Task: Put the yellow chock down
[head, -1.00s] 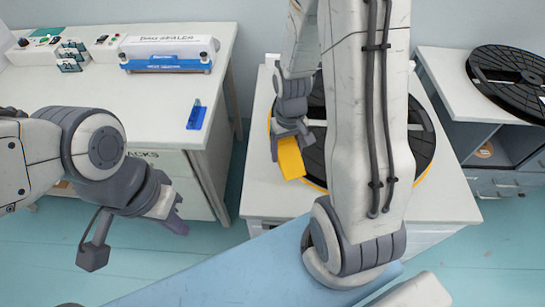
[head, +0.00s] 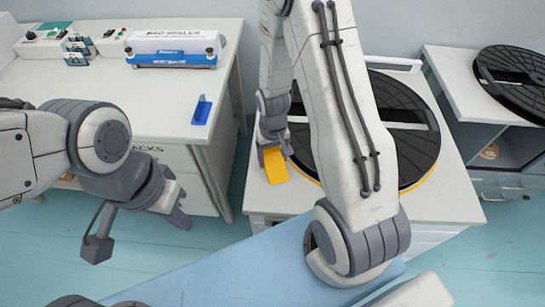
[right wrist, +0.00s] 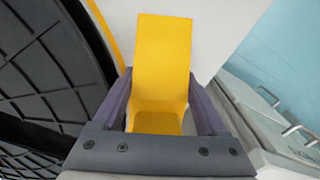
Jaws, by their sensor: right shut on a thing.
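The yellow chock (head: 275,166) is held in my right gripper (head: 273,146), at the left part of the middle white table (head: 258,192). In the right wrist view the chock (right wrist: 162,55) stands between the two fingers of the gripper (right wrist: 160,100), which are shut on its sides. The chock is left of the large black disc (head: 407,140) with the yellow rim, apart from it in the head view. I cannot tell whether its underside touches the tabletop. My left gripper (head: 178,207) hangs empty in front of the left bench; its finger gap is unclear.
My right arm hides part of the black disc and table. The left bench carries a blue and white sealer (head: 175,50), a blue holder (head: 202,110) and small devices. Another black reel (head: 510,80) lies on the right cabinet (head: 445,72). The middle table's front left corner is bare.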

